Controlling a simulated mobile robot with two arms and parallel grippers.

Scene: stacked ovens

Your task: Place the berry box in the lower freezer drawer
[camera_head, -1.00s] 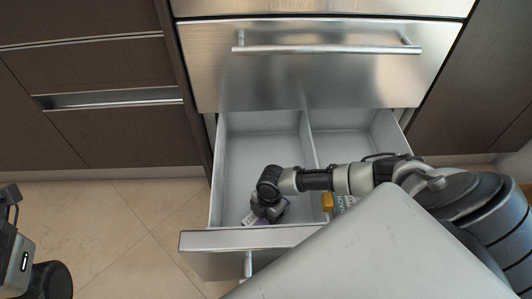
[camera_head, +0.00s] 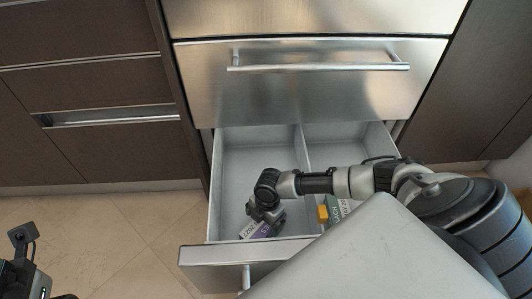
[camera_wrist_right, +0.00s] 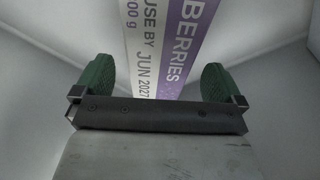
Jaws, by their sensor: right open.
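The berry box (camera_head: 256,231), white and purple, lies in the left compartment of the open lower freezer drawer (camera_head: 232,165), near its front wall. In the right wrist view, its label (camera_wrist_right: 165,45) reads "BERRIES" and shows between the green finger pads. My right gripper (camera_head: 268,217) is over the box in the drawer; in the right wrist view it is open (camera_wrist_right: 157,85), with gaps between the pads and the box. Part of the box is hidden under the gripper in the head view. Part of my left arm (camera_head: 24,258) shows at the lower left; its jaw state is unclear.
The right compartment holds a yellow item (camera_head: 323,213) and a green-and-white box (camera_head: 337,209), partly covered by my arm. A closed upper drawer with a bar handle (camera_head: 320,67) is above. Dark cabinets (camera_head: 95,90) stand at the left. Tiled floor (camera_head: 130,225) is free there.

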